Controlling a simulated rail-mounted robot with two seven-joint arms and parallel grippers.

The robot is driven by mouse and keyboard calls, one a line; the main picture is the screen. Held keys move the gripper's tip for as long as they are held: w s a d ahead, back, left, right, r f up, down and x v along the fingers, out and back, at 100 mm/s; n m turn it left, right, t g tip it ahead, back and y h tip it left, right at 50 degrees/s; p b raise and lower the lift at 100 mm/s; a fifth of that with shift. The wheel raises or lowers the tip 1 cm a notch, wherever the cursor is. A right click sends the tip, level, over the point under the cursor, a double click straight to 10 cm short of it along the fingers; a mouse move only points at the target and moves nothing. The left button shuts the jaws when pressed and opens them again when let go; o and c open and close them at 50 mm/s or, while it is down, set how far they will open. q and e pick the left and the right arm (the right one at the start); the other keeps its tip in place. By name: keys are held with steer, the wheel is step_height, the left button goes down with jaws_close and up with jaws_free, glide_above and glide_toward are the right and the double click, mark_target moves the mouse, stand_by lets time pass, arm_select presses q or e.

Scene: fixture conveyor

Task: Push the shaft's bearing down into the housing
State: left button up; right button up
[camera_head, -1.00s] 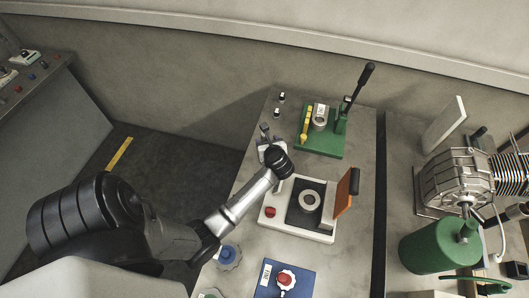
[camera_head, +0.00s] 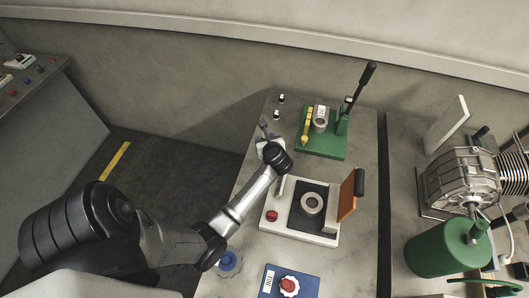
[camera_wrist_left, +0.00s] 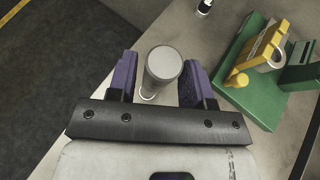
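My left gripper (camera_head: 266,142) is over the bench's left edge, left of the green fixture (camera_head: 331,146). In the left wrist view the gripper (camera_wrist_left: 162,85) is open, its two purple-padded fingers either side of an upright grey cylinder, seemingly the shaft (camera_wrist_left: 163,66). A gap shows on its left; contact on the right cannot be told. The bearing is not clearly visible. The green fixture carries a grey ring-shaped part, possibly the housing (camera_head: 321,113), a yellow bar (camera_head: 307,124) and a black-handled lever (camera_head: 361,85). The fixture also shows in the wrist view (camera_wrist_left: 253,93). My right gripper is not in view.
A white device (camera_head: 320,237) with a round ring and an orange upright flap (camera_head: 347,197) stands nearer. A blue plate (camera_head: 302,271) with a red knob is nearest. Two small black-and-white pegs (camera_head: 281,99) stand at the back left. A dark gap separates the right-hand bench.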

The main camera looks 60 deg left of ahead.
arm_select(q)
steer(key=c, duration=0.7)
steer(key=shift+r, duration=0.1)
jaws_close()
steer(key=shift+r, duration=0.2)
steer(key=shift+r+p, duration=0.6)
steer(key=shift+p, duration=0.1)
steer(key=shift+r+p, duration=0.6)
steer(key=shift+r, duration=0.1)
steer(key=shift+r+p, duration=0.4)
steer(key=shift+r, duration=0.1)
